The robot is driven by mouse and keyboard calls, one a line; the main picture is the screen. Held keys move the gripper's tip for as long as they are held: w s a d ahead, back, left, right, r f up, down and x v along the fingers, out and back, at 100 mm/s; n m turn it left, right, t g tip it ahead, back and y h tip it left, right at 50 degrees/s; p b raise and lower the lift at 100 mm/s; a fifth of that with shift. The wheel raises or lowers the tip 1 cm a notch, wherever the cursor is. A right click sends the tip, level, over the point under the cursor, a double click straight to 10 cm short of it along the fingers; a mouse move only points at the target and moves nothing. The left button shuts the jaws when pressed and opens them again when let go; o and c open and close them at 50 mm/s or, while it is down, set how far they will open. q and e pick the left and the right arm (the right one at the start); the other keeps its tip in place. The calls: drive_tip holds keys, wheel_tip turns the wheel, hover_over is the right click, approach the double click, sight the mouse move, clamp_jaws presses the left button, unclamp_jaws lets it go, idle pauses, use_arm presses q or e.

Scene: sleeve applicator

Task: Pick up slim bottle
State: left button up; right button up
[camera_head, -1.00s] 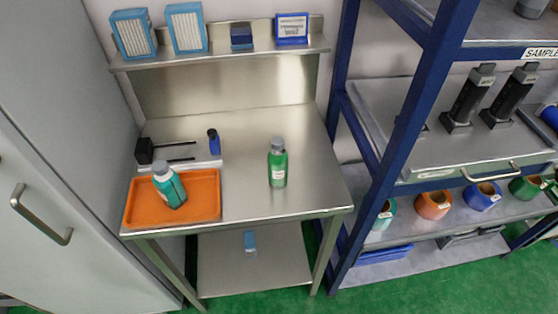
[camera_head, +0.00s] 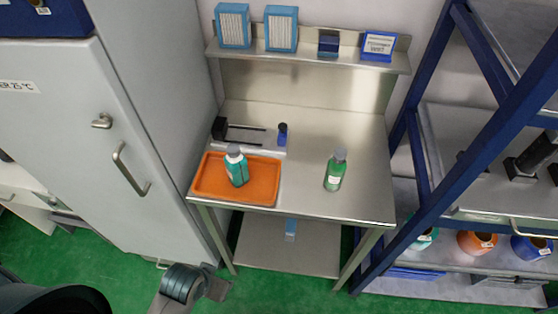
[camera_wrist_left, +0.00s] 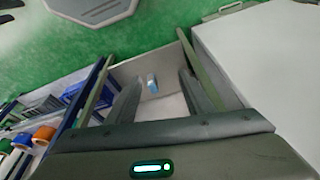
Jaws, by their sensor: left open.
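A green bottle (camera_head: 335,170) with a grey cap stands upright on the bare right part of the steel table (camera_head: 310,120). A teal bottle (camera_head: 237,167) with a grey cap stands in the orange tray (camera_head: 265,195). A small dark blue bottle (camera_head: 282,135) stands behind the tray. I cannot tell for sure which one is the slim bottle. My left gripper (camera_head: 218,289) is low in front of the table, apart from all bottles. In the left wrist view its two fingers (camera_wrist_left: 158,92) are spread with nothing held. My right gripper is not in view.
A white cabinet (camera_head: 110,130) with handles stands left of the table, and a blue-framed rack (camera_head: 435,210) stands right. A shelf (camera_head: 310,57) with boxes runs above the table back. A light blue item (camera_head: 290,228) lies on the lower shelf. Green floor is clear in front.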

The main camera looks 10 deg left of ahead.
use_arm(q)
drive_tip(key=w+d+r+m+h, duration=0.2)
drive_tip(key=w+d+r+m, duration=0.1)
drive_tip(key=w+d+r, duration=0.4)
drive_tip(key=w+d+r+m+h+p, duration=0.1)
drive_tip(key=w+d+r+m, duration=0.3)
drive_tip(key=w+d+r, duration=0.3)
drive_tip(key=w+d+r+m+h, duration=0.2)
drive_tip(key=w+d+r+m, duration=0.2)
drive_tip(key=w+d+r, duration=0.4)
drive_tip(key=w+r, duration=0.3)
drive_tip(key=r, duration=0.3)
drive_tip(key=w+r, duration=0.3)
drive_tip(key=r, duration=0.4)
drive_tip(key=shift+w+g+h+p, duration=0.3)
drive_tip(key=shift+p, duration=0.1)
